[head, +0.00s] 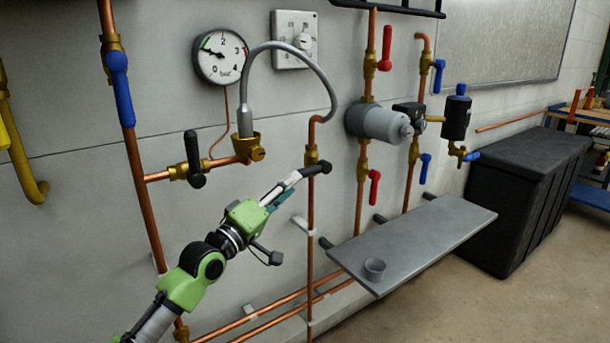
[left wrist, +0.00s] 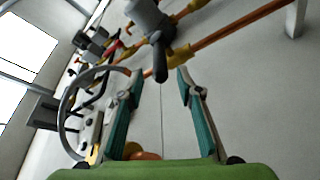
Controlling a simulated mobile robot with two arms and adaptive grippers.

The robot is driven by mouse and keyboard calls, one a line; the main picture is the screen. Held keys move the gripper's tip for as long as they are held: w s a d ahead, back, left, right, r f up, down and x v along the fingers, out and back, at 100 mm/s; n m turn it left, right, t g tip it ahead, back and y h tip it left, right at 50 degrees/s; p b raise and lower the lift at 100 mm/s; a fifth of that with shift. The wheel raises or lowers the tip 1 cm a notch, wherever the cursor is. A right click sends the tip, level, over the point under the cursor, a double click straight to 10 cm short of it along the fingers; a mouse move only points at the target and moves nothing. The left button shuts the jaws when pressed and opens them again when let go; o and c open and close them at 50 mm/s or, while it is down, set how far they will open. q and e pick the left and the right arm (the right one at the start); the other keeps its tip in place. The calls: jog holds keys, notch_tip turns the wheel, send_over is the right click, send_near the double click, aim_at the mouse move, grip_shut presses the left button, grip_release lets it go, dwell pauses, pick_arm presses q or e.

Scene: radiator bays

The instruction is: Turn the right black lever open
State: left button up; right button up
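The right black lever (head: 322,168) sits on a brass valve (head: 312,156) on the vertical copper pipe under the grey hose. In the left wrist view the lever (left wrist: 160,62) points down the picture, its end between the fingertips. My left gripper (head: 288,184) comes in from the left, at the lever; its near fingers hide part of it. In the wrist view the gripper (left wrist: 157,78) is open, with one teal finger on each side and clear gaps to the lever. I cannot tell how deep the lever lies between them. My right gripper is not in view.
The grey hose (head: 325,85) arches above my gripper. A red lever (head: 374,188) and a grey cylinder (head: 378,122) are to the right.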

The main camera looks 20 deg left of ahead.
aim_at(305, 173)
pick_arm(q)
jog(key=x, duration=0.5)
jog(key=shift+w+d+b, duration=0.15)
jog(key=shift+w+b, duration=0.15)
jog(key=shift+b, duration=0.05)
jog(key=shift+w+d+r, duration=0.2)
jog(key=shift+w+r, duration=0.05)
jog(key=shift+w, duration=0.35)
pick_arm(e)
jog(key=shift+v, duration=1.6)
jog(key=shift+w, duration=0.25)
pick_arm(q)
grip_shut()
